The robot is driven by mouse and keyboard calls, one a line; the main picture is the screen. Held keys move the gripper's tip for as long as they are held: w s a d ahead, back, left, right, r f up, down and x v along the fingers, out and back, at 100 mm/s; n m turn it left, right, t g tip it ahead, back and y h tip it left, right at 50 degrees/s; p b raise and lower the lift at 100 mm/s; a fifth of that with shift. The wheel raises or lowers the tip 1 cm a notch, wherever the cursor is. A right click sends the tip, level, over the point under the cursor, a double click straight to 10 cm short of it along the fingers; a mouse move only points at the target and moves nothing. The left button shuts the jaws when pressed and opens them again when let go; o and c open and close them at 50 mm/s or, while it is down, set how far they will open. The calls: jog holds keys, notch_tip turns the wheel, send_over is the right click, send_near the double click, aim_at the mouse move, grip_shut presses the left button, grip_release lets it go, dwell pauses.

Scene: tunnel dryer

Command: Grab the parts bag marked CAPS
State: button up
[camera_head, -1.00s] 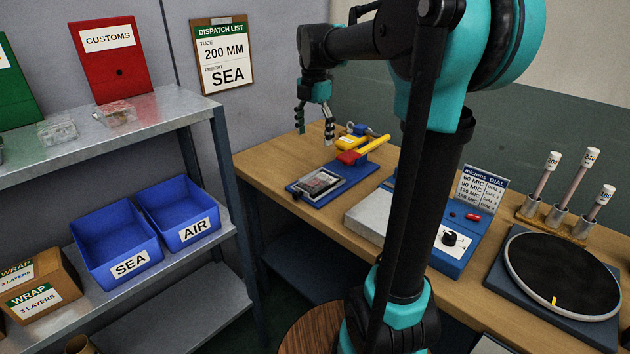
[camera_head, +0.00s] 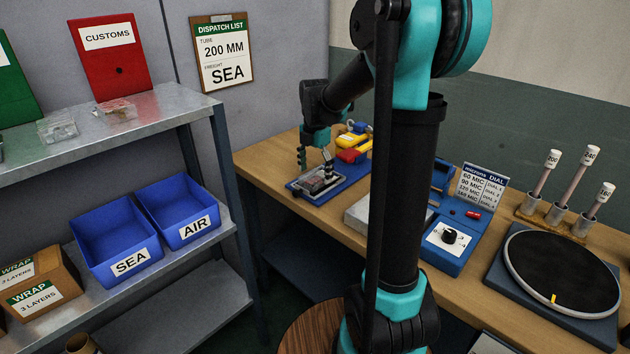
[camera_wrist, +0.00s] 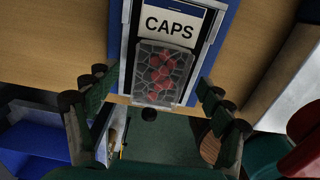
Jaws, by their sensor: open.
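The CAPS parts bag (camera_wrist: 162,72) is a clear, patterned bag with red contents. It lies in a silver-edged tray below a white CAPS label (camera_wrist: 170,25) in the wrist view. In the head view the bag (camera_head: 318,182) is on a blue base (camera_head: 340,191) on the bench, partly hidden by my gripper. My gripper (camera_head: 316,162) is above it, pointing down. In the wrist view its fingers (camera_wrist: 150,115) are spread to the left and right of the bag, apart from it, and hold nothing.
A red-and-yellow device (camera_head: 352,150) stands just behind the tray. The micron dial box (camera_head: 450,243) and a round turntable (camera_head: 562,268) are to the right. Blue SEA (camera_head: 115,240) and AIR (camera_head: 180,212) bins sit on the shelf at left.

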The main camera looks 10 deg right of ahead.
jog(key=shift+f, duration=0.45)
jog(key=shift+r, duration=0.1)
jog(key=c, duration=1.5)
